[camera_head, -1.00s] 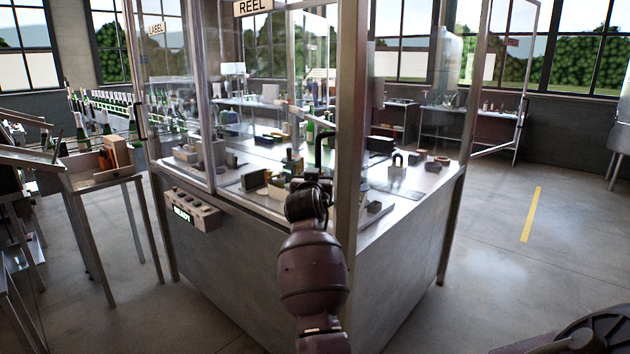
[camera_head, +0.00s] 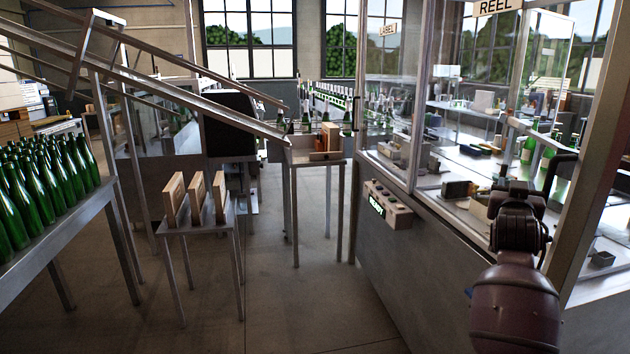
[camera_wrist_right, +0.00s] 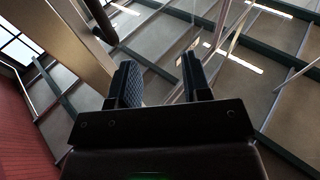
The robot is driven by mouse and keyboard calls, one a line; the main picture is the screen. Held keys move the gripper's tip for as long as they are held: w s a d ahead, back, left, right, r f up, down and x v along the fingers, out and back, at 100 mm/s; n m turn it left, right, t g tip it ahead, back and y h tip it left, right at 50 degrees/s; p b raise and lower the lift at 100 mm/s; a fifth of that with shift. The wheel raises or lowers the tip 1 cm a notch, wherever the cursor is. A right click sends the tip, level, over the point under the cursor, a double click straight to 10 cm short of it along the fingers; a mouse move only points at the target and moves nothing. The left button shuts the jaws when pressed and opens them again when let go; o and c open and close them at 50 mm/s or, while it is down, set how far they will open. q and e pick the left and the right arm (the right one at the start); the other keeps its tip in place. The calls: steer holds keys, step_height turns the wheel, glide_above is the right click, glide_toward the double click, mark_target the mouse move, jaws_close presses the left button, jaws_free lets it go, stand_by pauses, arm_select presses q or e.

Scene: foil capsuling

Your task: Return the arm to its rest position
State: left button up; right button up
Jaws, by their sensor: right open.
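My right arm (camera_head: 515,310) comes in at the lower right of the head view, raised in front of the steel machine cabinet (camera_head: 440,270). Its dark wrist (camera_head: 520,225) is bent, and the fingertips cannot be made out there. In the right wrist view my right gripper (camera_wrist_right: 162,82) is open, with its two dark ridged fingers apart and nothing between them. It points up towards the ceiling beams and windows. My left gripper is not in view.
A corner post (camera_head: 600,160) of the cabinet stands close beside my right wrist. A control box (camera_head: 388,205) juts from the cabinet. Green bottles (camera_head: 45,190) fill a table at left, and a small stand (camera_head: 200,228) holds wooden blocks. The floor between is clear.

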steer(key=s+a+f+n+y, duration=0.25)
steer(key=s+a+f, duration=0.2)
steer(key=f, duration=0.35)
steer(key=s+a+f+n+y, duration=0.25)
steer(key=a+f+y, duration=0.2)
steer(key=f, duration=0.35)
steer(key=s+a+f+n+y, duration=0.2)
steer(key=s+a+f, duration=0.3)
steer(key=f, duration=0.3)
steer(key=s+a+f+g+y, duration=0.1)
steer(key=s+a+f+g, duration=0.2)
steer(key=s+f, duration=1.7)
steer(key=s+g, duration=0.2)
steer(key=s, duration=0.1)
steer(key=shift+s+a+f+y, duration=0.15)
steer(key=shift+s+y, duration=0.15)
